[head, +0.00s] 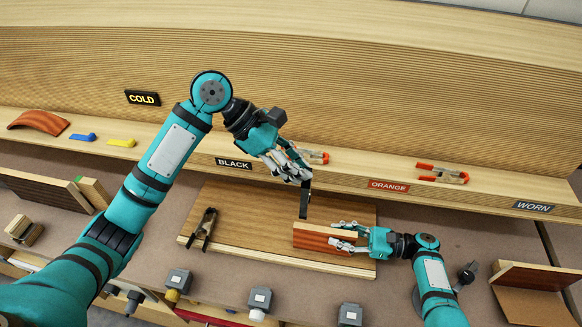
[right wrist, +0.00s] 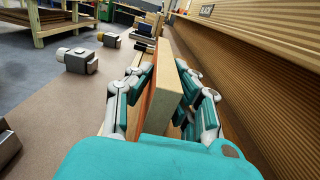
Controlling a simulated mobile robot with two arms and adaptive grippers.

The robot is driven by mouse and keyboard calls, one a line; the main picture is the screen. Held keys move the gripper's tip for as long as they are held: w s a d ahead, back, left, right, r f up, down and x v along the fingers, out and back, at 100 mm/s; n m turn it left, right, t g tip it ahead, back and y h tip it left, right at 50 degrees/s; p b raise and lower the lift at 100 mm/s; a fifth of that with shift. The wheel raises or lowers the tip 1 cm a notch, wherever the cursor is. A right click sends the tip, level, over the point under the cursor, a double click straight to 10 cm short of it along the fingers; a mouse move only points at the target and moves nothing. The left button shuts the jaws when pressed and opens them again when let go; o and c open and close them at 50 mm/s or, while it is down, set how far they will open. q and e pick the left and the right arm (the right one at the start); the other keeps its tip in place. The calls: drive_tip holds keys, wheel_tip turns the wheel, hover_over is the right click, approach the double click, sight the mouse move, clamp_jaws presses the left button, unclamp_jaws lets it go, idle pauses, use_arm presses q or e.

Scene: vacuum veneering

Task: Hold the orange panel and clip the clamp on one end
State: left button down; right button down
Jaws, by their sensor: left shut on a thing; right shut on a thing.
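The orange panel (head: 312,240) is a short wooden block with a red-orange front face, near the front right of a brown board (head: 245,215). My right gripper (head: 345,238) is shut on its right part from the right side. In the right wrist view the panel (right wrist: 168,85) stands on edge between both fingers. My left gripper (head: 303,176) is shut on a dark clamp (head: 305,203), which hangs down just above and behind the panel's left end. I cannot tell whether the clamp touches the panel. Its upper part is hidden by the fingers.
Another black clamp (head: 203,229) lies on the board's left part. Orange-tipped clamps (head: 443,174) lie on the back shelf behind the ORANGE label (head: 389,185). Grey boxes with knobs (head: 260,299) line the front edge. An angled wooden piece (head: 532,278) stands at right.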

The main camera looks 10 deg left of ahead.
sight(305, 195)
use_arm(q)
drive_tip(key=shift+d, duration=0.1)
idle(0.3)
drive_tip(key=shift+f, duration=1.35)
drive_tip(key=shift+f, duration=0.1)
drive_tip(key=shift+f, duration=2.95)
drive_tip(key=c, duration=0.7)
unclamp_jaws()
drive_tip(key=shift+o, duration=0.2)
